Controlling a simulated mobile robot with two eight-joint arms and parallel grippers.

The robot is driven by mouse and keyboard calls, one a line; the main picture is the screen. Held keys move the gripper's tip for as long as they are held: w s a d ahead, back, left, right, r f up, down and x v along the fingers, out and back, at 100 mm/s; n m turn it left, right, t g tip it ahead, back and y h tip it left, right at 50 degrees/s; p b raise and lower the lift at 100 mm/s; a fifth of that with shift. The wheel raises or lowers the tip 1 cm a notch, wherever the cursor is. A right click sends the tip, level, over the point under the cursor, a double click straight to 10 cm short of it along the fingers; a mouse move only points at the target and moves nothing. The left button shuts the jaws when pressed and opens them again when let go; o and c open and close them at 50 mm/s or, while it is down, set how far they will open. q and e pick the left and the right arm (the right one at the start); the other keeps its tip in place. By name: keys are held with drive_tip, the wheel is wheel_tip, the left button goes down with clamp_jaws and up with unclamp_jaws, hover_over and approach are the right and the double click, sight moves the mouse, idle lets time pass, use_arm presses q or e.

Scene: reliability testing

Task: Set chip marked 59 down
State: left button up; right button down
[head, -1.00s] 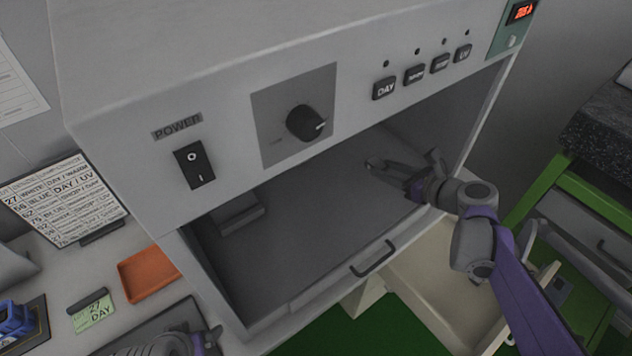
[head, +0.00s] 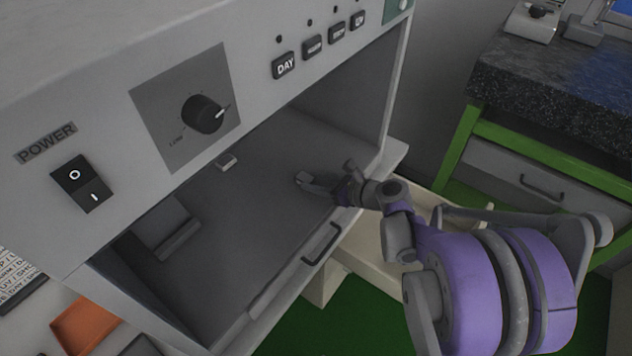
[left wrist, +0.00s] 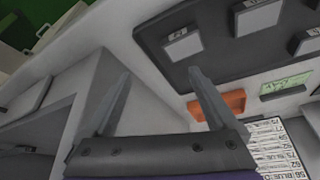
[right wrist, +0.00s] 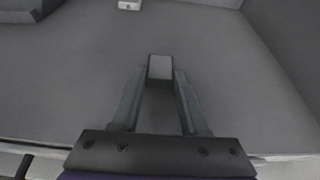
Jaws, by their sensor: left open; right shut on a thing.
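My right gripper (head: 304,181) reaches low over the grey floor of the open lit cabinet (head: 262,200). In the right wrist view its fingers (right wrist: 160,76) are closed on a small grey chip (right wrist: 160,67) held at the tips. No number can be read on it, and I cannot tell if it touches the floor. Another small pale chip (head: 227,162) lies on the cabinet floor, farther in; it also shows in the right wrist view (right wrist: 129,5). My left gripper (left wrist: 160,75) is open and empty, outside the cabinet; it is out of the head view.
A dark tray (left wrist: 215,58) with grey chips, an orange tray (left wrist: 220,105), a green card (left wrist: 285,85) and a printed list (left wrist: 275,148) show in the left wrist view. A grey block (head: 172,237) stands at the cabinet's left. Most of its floor is clear.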

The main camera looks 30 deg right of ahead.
use_arm(q)
drive_tip(key=shift+f, duration=0.1)
use_arm(e)
drive_tip(key=shift+f, duration=0.1)
use_arm(q)
drive_tip(key=shift+f, duration=0.1)
use_arm(e)
drive_tip(key=c, duration=0.8)
unclamp_jaws()
drive_tip(key=shift+f, duration=0.1)
drive_tip(key=shift+c, duration=0.2)
drive_tip(key=o, duration=0.4)
use_arm(q)
drive_tip(key=shift+r, duration=0.25)
use_arm(e)
drive_tip(key=shift+r, duration=0.25)
use_arm(q)
drive_tip(key=shift+r+p, duration=0.65)
use_arm(e)
drive_tip(key=v, duration=1.2)
drive_tip(key=shift+d, duration=0.1)
